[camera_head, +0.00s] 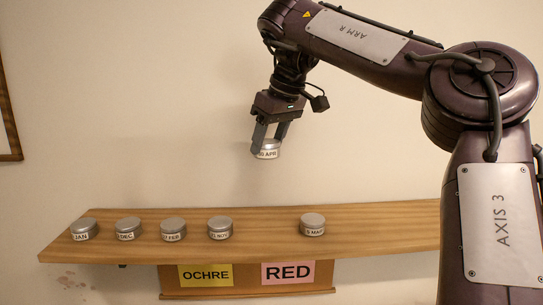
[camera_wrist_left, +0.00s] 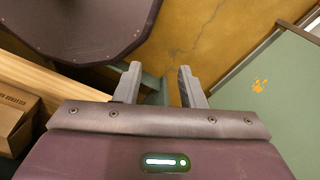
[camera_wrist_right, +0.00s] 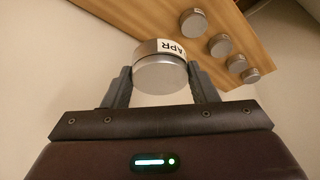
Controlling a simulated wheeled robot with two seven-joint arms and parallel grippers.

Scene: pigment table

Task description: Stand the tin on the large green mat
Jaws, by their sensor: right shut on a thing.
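My right gripper (camera_head: 268,137) is shut on a round silver tin (camera_head: 267,152) with a white label ending in "APR". It holds the tin in the air, well above the wooden shelf. The same tin (camera_wrist_right: 161,72) shows between the fingers in the right wrist view. My left gripper (camera_wrist_left: 157,85) shows only in the left wrist view, with its fingers apart and nothing between them. A green surface (camera_wrist_left: 279,92) with an orange mark lies at the right of that view; I cannot tell whether it is the large green mat.
The wooden shelf (camera_head: 260,215) holds several more tins, labelled JAN (camera_head: 84,229), DEC, FEB, NOV and MAR (camera_head: 312,224). A gap lies between NOV and MAR. Below hang a yellow OCHRE card (camera_head: 205,275) and a pink RED card (camera_head: 287,272). A cardboard box (camera_wrist_left: 14,117) is at the left wrist view's left.

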